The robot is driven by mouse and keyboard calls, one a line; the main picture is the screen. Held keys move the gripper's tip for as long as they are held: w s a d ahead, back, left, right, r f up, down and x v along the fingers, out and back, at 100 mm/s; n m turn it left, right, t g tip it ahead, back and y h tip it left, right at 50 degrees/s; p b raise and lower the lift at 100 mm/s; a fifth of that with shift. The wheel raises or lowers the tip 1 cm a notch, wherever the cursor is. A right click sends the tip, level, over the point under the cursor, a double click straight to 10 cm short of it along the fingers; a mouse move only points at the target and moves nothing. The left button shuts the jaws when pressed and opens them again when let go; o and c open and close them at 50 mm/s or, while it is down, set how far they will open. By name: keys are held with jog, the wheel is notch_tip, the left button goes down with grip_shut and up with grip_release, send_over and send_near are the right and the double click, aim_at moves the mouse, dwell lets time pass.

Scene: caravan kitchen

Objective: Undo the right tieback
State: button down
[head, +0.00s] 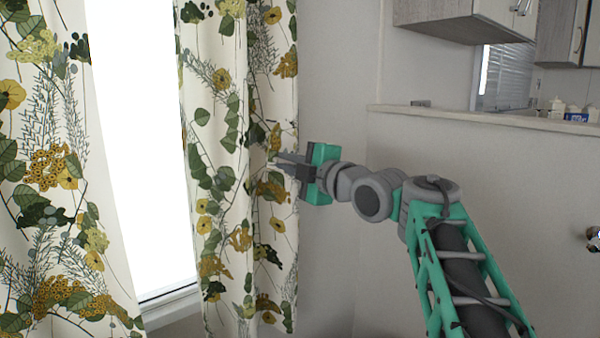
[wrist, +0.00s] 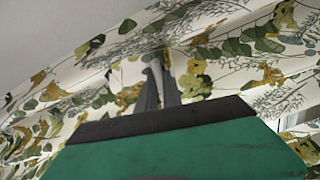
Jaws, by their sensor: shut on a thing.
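The right curtain (head: 235,230), white with green and yellow leaves, hangs at the right of the bright window. My gripper (head: 284,162) is at its right edge, about halfway down the visible curtain, with its fingers pointing left into the folds. In the wrist view, my gripper (wrist: 160,88) is shut on a narrow pale strip, the right tieback (wrist: 168,62), which shows between the two grey fingers against the patterned cloth. Most of the tieback is hidden by the fingers and folds, and no band stands out around the curtain in the head view.
The left curtain (head: 45,180) hangs on the other side of the bright window (head: 140,140). A ledge (head: 480,120) with small jars and a wall cabinet (head: 455,18) are at the upper right. The wall between the curtain and the ledge is bare.

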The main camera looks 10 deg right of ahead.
dwell(0.3)
jog(key=c, duration=1.5)
grip_release()
jog(key=v, duration=0.7)
jog(key=shift+s+d+p, duration=0.15)
jog(key=shift+s+p, duration=0.15)
jog(key=shift+s, duration=0.1)
jog(key=shift+r, duration=0.1)
